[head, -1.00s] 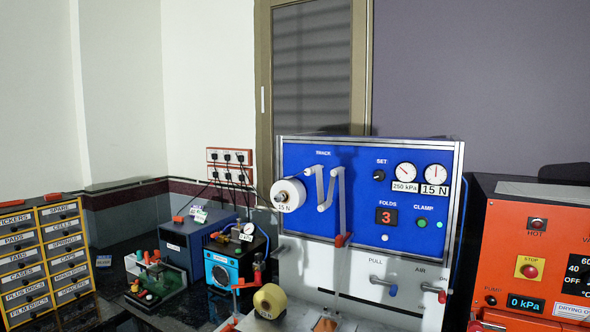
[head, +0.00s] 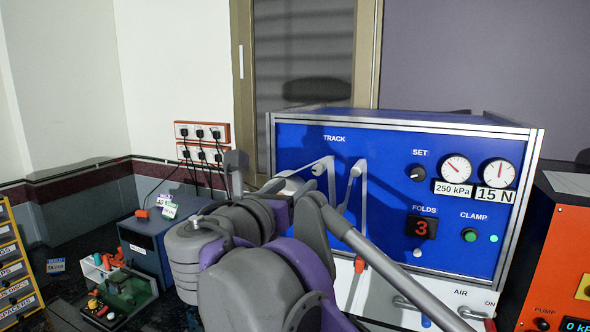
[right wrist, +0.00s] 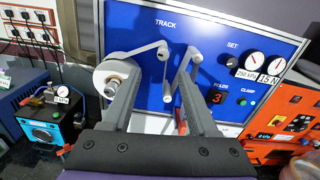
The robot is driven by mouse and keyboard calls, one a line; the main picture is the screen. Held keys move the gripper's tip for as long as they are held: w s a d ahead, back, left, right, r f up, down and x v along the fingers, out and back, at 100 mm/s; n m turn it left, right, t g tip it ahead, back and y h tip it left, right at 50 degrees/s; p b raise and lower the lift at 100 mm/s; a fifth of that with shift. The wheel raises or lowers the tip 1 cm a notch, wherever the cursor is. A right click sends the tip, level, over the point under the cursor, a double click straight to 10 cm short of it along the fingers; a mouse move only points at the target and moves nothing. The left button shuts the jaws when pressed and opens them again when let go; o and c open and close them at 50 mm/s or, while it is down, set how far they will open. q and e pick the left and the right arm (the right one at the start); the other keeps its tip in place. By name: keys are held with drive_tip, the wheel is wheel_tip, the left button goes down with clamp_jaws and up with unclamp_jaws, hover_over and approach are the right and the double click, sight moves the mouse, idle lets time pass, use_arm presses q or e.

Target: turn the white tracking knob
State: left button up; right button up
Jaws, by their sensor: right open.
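The blue panel (head: 300,150) bears a TRACK label at its upper left. Below the label is a small pale round piece (head: 317,170), also in the right wrist view (right wrist: 163,52); I cannot tell surely whether it is the white tracking knob or a roller end. My right gripper (right wrist: 163,72) is open and empty, its two fingers pointing at the panel below the TRACK label. The round piece shows beyond and between the fingertips; contact cannot be judged. In the head view my right arm hides most of the gripper and the panel's lower left. My left gripper is out of view.
A white roll (right wrist: 115,77) sits just left of the left finger. Pale roller arms (head: 357,195) stick out from the panel. A dark SET knob (head: 416,173), gauges and FOLDS display are to the right. An orange oven (head: 552,245) stands at far right.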

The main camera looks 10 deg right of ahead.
sight(316, 171)
drive_tip(key=x, duration=0.5)
drive_tip(key=p+x, duration=0.1)
drive_tip(key=x, duration=0.4)
drive_tip(key=shift+s+d, duration=0.1)
drive_tip(key=shift+d, duration=0.25)
clamp_jaws()
